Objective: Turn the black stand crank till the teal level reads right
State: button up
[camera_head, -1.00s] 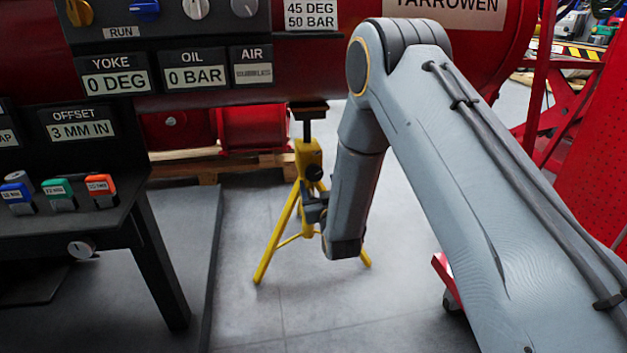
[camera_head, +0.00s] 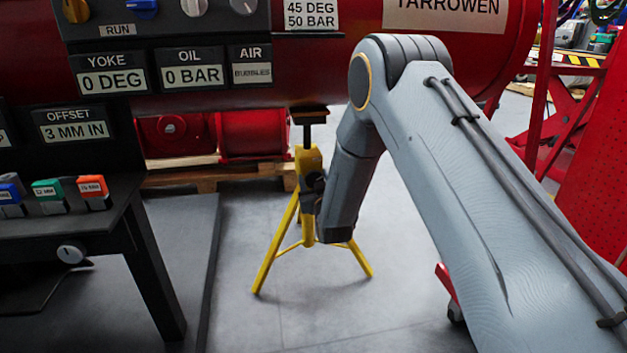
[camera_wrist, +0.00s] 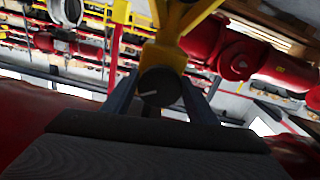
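The black stand crank (camera_wrist: 160,86) is a round knob with a white mark, facing the wrist camera. It sits on the yellow tripod stand (camera_head: 308,158) and is partly hidden by my wrist in the head view. My gripper (camera_wrist: 162,92) has one finger on each side of the crank. The fingers are spread, and I cannot tell whether they touch it. I cannot make out a teal level in either view. The black pad (camera_head: 309,113) on top of the stand is under the red cylinder (camera_head: 225,101).
The offset panel (camera_head: 72,123) reads 3 MM IN and the yoke panel (camera_head: 110,76) reads 0 DEG. Blue, teal and orange blocks stand on the black table (camera_head: 120,205) at left. A red frame (camera_head: 560,125) stands at right. The grey floor around the tripod is mostly clear.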

jog(key=c, duration=0.6)
jog(key=shift+c, duration=0.2)
jog(key=shift+m, duration=0.3)
jog(key=m+p, duration=0.2)
jog(key=shift+m, duration=0.4)
jog(key=m+p, duration=0.2)
jog(key=m, duration=0.2)
jog(key=shift+m+p, duration=0.3)
jog(key=shift+p, duration=0.05)
jog(key=m+p, duration=0.2)
jog(key=m, duration=0.3)
jog(key=shift+f+m+p, duration=0.1)
jog(key=shift+m+p, duration=0.75)
jog(key=shift+m, duration=1.55)
